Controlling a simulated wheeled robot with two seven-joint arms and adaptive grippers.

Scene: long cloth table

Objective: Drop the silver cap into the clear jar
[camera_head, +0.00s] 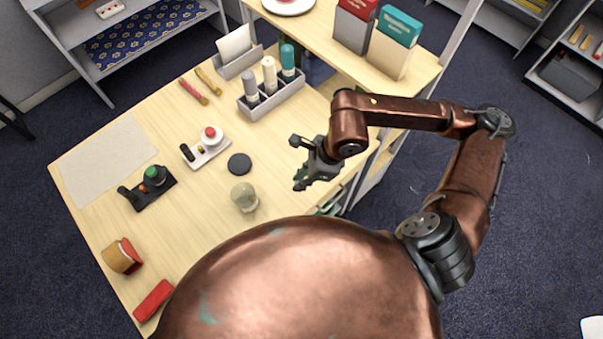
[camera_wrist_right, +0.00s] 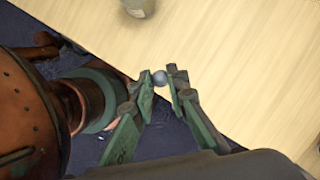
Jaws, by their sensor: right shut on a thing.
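The clear jar (camera_head: 244,197) stands upright on the wooden table, below the dark round disc in the head view. Part of it also shows at the top edge of the right wrist view (camera_wrist_right: 138,6). My right gripper (camera_head: 298,164) is over the table's right edge, up and to the right of the jar and apart from it. In the right wrist view its fingertips (camera_wrist_right: 165,85) are shut on the small rounded silver cap (camera_wrist_right: 160,77). The fingers partly hide the cap, and I cannot make it out in the head view. My left gripper is not in view.
A dark disc (camera_head: 239,163) lies behind the jar. A white device with a red button (camera_head: 207,146) and a black one with a green button (camera_head: 149,186) stand to the left. A grey holder with bottles (camera_head: 271,99) is behind. A raised shelf (camera_head: 330,40) stands at the back right.

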